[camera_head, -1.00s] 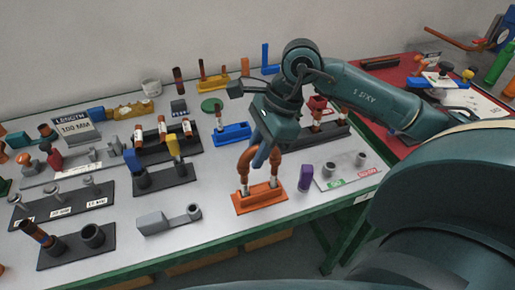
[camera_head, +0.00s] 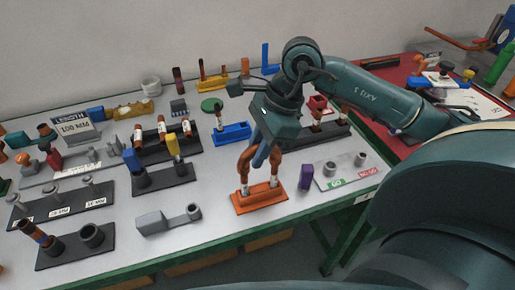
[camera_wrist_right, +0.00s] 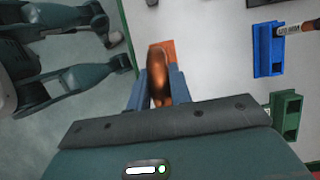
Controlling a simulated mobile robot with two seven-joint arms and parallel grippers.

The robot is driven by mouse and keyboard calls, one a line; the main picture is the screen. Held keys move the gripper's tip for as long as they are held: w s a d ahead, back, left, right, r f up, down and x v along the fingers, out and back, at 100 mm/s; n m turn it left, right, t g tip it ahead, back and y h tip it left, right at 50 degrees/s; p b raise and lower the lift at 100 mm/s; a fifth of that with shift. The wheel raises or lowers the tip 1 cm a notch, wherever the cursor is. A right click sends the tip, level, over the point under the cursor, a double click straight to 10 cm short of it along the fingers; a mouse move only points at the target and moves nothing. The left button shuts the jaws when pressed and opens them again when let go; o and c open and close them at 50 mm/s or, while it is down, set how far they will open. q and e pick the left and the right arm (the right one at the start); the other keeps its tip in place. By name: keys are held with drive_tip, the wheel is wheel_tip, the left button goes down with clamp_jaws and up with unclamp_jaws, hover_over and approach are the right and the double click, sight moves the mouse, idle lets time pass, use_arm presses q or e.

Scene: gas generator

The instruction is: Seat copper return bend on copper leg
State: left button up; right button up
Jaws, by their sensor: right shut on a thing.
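The copper return bend (camera_head: 246,156) is an upside-down U above the orange base (camera_head: 260,199). Two copper legs (camera_head: 245,188) with pale bands stand upright in that base. My right gripper (camera_head: 261,155) is shut on the bend from above. In the right wrist view the bend (camera_wrist_right: 158,75) sits between the two blue-grey fingers (camera_wrist_right: 157,88), with part of the orange base (camera_wrist_right: 167,48) behind it. The bend's ends are at the leg tops; I cannot tell whether they are fully seated. My left gripper is not in view.
A purple block (camera_head: 305,176) and a grey go/no-go plate (camera_head: 347,170) stand right of the orange base. A grey block fixture (camera_head: 168,219) is to its left. A blue holder (camera_head: 232,134) stands behind. The table's green front edge (camera_head: 200,258) is near.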

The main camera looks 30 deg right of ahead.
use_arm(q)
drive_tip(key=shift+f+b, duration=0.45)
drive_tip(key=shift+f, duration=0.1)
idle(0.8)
use_arm(e)
drive_tip(key=shift+f, duration=0.1)
use_arm(q)
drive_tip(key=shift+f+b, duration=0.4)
drive_tip(key=shift+b, duration=0.05)
use_arm(e)
drive_tip(key=shift+f, duration=0.35)
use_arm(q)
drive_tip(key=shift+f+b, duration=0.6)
use_arm(e)
drive_tip(key=shift+f, duration=0.6)
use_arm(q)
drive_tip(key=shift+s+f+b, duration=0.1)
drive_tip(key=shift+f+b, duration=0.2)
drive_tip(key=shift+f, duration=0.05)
use_arm(e)
drive_tip(key=shift+f, duration=0.35)
drive_tip(key=o, duration=0.9)
drive_tip(key=shift+o, duration=0.2)
